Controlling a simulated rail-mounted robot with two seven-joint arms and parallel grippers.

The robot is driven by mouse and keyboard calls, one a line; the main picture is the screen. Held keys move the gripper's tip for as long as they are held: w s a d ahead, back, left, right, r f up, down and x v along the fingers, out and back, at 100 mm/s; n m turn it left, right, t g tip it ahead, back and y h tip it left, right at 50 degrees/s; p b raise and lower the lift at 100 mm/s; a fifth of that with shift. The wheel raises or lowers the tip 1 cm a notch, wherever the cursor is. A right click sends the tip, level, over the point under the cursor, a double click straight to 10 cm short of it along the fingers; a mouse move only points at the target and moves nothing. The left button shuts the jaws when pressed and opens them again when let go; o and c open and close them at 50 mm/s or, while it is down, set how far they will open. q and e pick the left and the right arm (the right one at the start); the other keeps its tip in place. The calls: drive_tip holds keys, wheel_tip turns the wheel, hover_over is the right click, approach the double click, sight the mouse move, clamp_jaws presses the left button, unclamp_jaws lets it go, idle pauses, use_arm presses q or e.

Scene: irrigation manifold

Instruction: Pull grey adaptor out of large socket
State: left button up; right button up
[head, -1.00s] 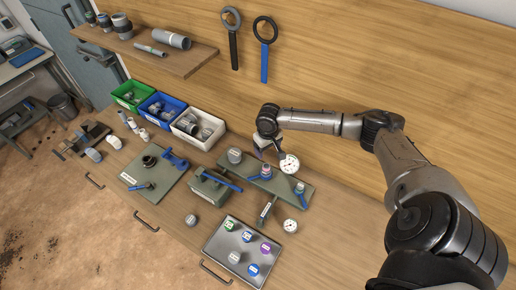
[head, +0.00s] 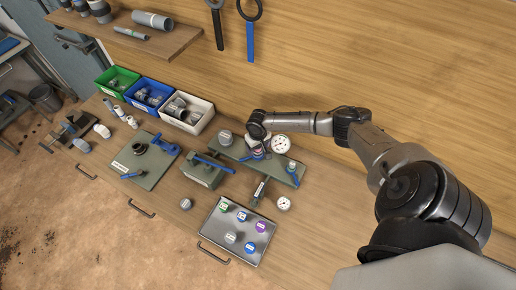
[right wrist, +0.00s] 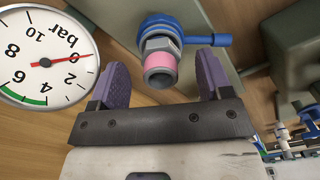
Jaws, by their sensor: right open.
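The grey adaptor (right wrist: 160,62) shows in the right wrist view as a grey hex fitting with a pinkish ring and an open round end. It sits in a blue collar (right wrist: 158,27) that has a blue lever; I take this for the large socket. My right gripper (right wrist: 161,78) is open, with its purple-padded fingers on either side of the adaptor's end and a gap on each side. In the head view my right gripper (head: 257,147) is over the manifold plate (head: 228,149) and largely hides the adaptor. My left gripper is not in view.
A pressure gauge (head: 281,144) stands close beside the gripper and looms large in the right wrist view (right wrist: 45,57). A second blue-levered fitting (head: 291,168) is to the right. A metal tray (head: 226,250) with several caps lies in front. Parts bins (head: 187,128) stand at the left.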

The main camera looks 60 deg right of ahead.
drive_tip(key=shift+f, duration=0.85)
drive_tip(key=c, duration=1.1)
drive_tip(key=shift+o, duration=0.2)
drive_tip(key=shift+r+p, duration=0.4)
drive_tip(key=shift+r, duration=0.15)
drive_tip(key=shift+r+p, duration=0.4)
drive_tip(key=shift+p, duration=0.2)
